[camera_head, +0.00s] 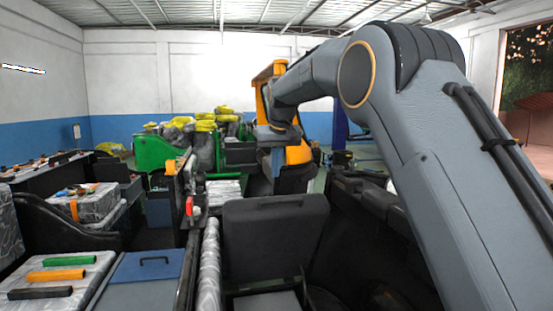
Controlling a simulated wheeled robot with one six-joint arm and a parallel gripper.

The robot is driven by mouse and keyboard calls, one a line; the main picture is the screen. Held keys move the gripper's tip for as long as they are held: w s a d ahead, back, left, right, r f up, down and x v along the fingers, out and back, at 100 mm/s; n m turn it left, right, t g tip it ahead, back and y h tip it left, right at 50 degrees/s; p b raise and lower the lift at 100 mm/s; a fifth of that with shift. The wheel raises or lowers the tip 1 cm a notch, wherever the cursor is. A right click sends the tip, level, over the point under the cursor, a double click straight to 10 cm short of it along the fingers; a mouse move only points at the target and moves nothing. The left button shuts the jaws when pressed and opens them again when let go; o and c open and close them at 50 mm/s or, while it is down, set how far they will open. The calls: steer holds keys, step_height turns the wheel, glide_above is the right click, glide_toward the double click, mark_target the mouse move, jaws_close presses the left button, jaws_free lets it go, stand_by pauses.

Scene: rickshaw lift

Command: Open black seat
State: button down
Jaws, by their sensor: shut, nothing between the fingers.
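A black seat panel (272,235) stands in the lower middle of the view, its broad flat face toward me. I cannot tell whether it is hinged or how far it is tilted. My gripper (277,172) hangs at the end of my arm, above and beyond the panel's top edge and apart from it in the picture. It points down and looks shut and empty. Its fingertips are small and hard to make out against the orange and dark shape behind.
A silver wrapped roll (209,265) runs along the panel's left side. Dark bodywork fills the right. A green cart (155,153) and an orange vehicle part (298,154) stand behind.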

steer(key=p+x, duration=0.1)
steer(key=x, duration=0.3)
steer(key=shift+s+f, duration=0.1)
steer(key=shift+f, duration=0.2)
steer(key=shift+s+d+f+p, duration=0.15)
steer(key=shift+s+f+p, duration=0.1)
steer(key=shift+s, duration=0.2)
steer(key=shift+s+d+f+p, duration=0.15)
steer(key=shift+s+f+p, duration=0.1)
steer(key=shift+s, duration=0.15)
steer(key=shift+s+d+f, duration=0.15)
steer(key=shift+s+f, duration=0.4)
steer(key=shift+f, duration=0.1)
